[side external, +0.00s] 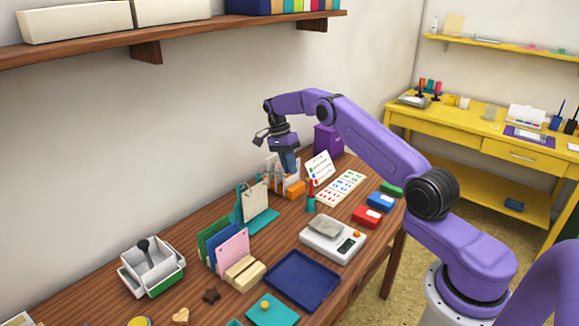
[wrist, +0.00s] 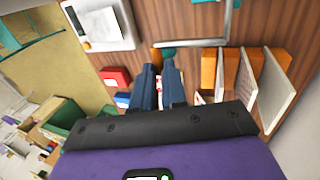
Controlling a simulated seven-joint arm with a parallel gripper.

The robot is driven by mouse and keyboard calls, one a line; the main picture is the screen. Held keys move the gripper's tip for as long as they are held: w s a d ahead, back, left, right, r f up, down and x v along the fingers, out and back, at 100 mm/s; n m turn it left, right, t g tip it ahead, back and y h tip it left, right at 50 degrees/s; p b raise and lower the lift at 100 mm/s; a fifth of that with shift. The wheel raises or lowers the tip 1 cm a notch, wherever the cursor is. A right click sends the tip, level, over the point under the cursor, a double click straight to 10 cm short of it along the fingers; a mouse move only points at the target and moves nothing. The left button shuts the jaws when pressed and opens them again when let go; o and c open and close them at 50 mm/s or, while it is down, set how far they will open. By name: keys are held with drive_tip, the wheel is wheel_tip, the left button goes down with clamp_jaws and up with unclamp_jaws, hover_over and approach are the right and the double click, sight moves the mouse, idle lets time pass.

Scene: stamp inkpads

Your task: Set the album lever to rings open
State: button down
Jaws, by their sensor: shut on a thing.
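My gripper (side external: 289,171) points down at the back of the table, beside an orange block (side external: 296,189) with pale upright panels. In the wrist view my gripper (wrist: 160,67) has its dark blue fingers close together. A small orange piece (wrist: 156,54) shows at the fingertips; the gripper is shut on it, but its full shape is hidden. Orange blocks (wrist: 208,68) with pale panels stand just right of the fingers. A grey bar frame (wrist: 205,42) lies beyond the tips. I cannot clearly tell which part is the album lever or read its setting.
A teal stand (side external: 263,221) and a teal cup (side external: 310,204) stand near my gripper. Red (side external: 366,216) and blue (side external: 380,202) inkpads and a scale (side external: 318,245) lie towards the front edge. A purple box (side external: 328,139) is behind. A navy tray (side external: 302,281) is empty.

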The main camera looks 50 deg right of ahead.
drive_tip(key=c, duration=1.2)
unclamp_jaws()
drive_tip(key=shift+o, duration=0.2)
drive_tip(key=shift+r, duration=0.1)
wheel_tip(320, 180, up, 10)
drive_tip(key=shift+w+f, duration=0.25)
drive_tip(key=shift+w, duration=0.2)
